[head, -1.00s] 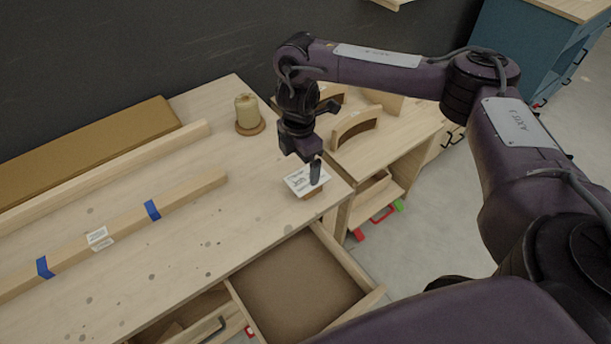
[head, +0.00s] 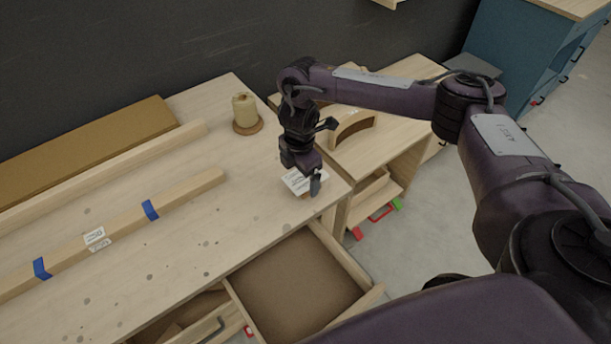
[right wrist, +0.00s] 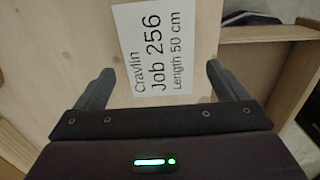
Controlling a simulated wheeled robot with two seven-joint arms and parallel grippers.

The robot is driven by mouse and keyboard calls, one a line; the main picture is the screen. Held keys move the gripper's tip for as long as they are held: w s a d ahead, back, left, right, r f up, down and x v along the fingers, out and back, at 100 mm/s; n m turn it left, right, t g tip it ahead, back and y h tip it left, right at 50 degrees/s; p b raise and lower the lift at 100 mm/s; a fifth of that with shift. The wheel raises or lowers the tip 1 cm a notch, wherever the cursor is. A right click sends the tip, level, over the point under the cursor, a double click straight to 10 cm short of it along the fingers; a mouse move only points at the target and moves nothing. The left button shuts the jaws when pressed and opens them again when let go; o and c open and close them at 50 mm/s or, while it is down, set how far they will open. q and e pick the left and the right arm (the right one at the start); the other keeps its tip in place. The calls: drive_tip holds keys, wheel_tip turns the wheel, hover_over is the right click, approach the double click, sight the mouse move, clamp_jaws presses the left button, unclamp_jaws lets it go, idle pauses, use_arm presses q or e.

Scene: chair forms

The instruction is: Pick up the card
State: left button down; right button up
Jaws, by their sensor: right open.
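The card (head: 294,181) is white with dark print and sits near the right front corner of the wooden workbench, partly hidden by my right gripper (head: 310,187). In the right wrist view the card (right wrist: 153,45) reads "Cravlin Job 256 Length 50 cm". There my right gripper (right wrist: 161,68) is open, with one finger to each side of the card's lower part. It points down over the card, and I cannot tell whether it touches it. A bit of brown shows under the card's edge in the head view. My left gripper is not in view.
The workbench (head: 130,262) holds a long timber (head: 120,232) with blue tape and a candle-like yellow object (head: 245,112) on a round base. An open drawer (head: 295,285) juts out below the card. A curved wooden form (head: 352,128) stands on the lower bench at right.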

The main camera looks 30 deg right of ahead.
drive_tip(key=shift+f, duration=0.1)
idle(0.3)
drive_tip(key=c, duration=1)
drive_tip(key=shift+c, duration=0.2)
